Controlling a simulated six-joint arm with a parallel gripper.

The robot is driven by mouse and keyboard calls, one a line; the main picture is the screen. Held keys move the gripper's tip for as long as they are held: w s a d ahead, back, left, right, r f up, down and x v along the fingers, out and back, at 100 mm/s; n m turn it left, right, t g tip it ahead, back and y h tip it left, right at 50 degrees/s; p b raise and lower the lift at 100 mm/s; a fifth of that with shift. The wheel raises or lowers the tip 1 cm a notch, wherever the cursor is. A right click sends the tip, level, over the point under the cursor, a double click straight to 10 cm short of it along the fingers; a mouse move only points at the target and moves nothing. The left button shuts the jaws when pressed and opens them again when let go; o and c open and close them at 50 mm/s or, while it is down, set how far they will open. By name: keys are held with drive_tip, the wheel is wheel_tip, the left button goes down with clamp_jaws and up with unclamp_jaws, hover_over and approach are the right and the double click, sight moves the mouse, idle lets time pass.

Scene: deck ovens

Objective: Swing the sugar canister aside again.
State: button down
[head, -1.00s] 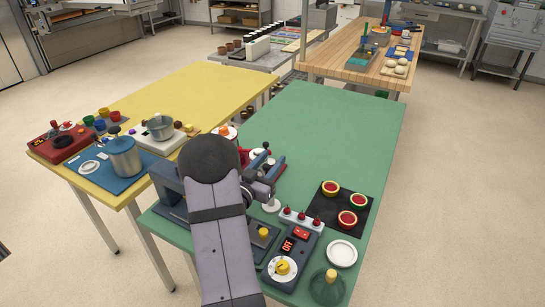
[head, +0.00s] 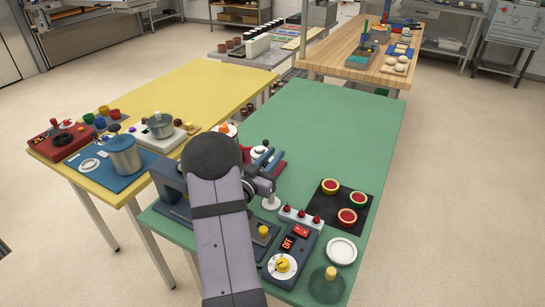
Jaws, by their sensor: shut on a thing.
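My arm rises over the green table (head: 345,125) and hides much of its left part. My gripper (head: 262,183) shows only in part, just right of the arm's dark round joint. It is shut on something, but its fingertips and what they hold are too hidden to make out. A blue machine (head: 167,183) is partly hidden behind my arm.
A control box reading OFF (head: 291,243), a red-knobbed white strip (head: 301,218), a white dish (head: 342,251) and a green domed thing (head: 326,286) stand at the front right. A black mat (head: 328,204) holds red-filled bowls. The green table's far part is clear.

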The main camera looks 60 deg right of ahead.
drive_tip(key=shift+s+d+m+g+y+b, duration=0.15)
drive_tip(key=shift+s+m+g+y, duration=0.4)
drive_tip(key=shift+m+g, duration=0.65)
drive_tip(key=shift+s+m+g+y+b, duration=0.25)
drive_tip(key=shift+s+m+g, duration=0.5)
drive_tip(key=shift+g, duration=0.9)
drive_tip(key=shift+s+d+m+g+y+b, duration=0.1)
drive_tip(key=shift+s+m+g+y, duration=0.45)
drive_tip(key=shift+m+g, duration=0.65)
drive_tip(key=shift+s+n+g, duration=0.1)
drive_tip(key=shift+n+g, duration=0.15)
drive_tip(key=c, duration=1.6)
unclamp_jaws()
wheel_tip(320, 180, up, 10)
drive_tip(key=shift+b, duration=0.4)
drive_tip(key=shift+c, duration=0.7)
